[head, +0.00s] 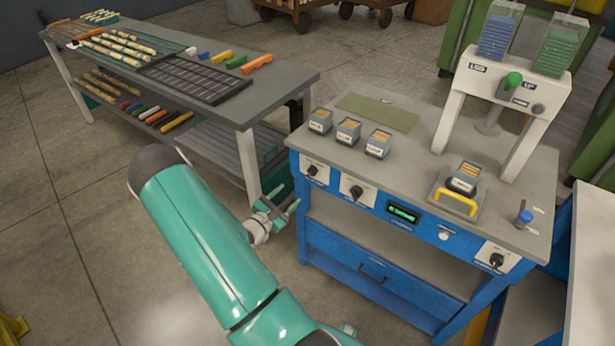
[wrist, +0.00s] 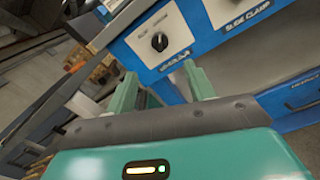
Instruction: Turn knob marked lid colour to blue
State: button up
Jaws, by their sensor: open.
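The blue workbench (head: 340,275) carries a black knob on a white plate (head: 313,170) at its left front corner, a second knob (head: 356,192) beside it and a third (head: 496,260) at the right end. Their labels are too small to read in the head view. In the wrist view one black knob (wrist: 159,41) sits on a white plate above a blurred label; I cannot tell whether it says lid colour. My gripper (head: 278,207) is open and empty, left of the bench front. In the wrist view its fingers (wrist: 160,78) are spread below that knob, apart from it.
A second plate (wrist: 235,8) is labelled slide clamp. The bench top holds small boxes (head: 348,132), a tray with a yellow handle (head: 458,203) and a white stand (head: 505,80) with blue and green stacks. A grey table (head: 215,115) stands close behind my gripper.

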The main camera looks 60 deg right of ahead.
aim_at(309, 175)
jog(key=d, duration=0.4)
jog(key=s+d, duration=0.1)
jog(key=d, duration=0.6)
jog(key=shift+s+d, duration=0.4)
jog(key=c, duration=1)
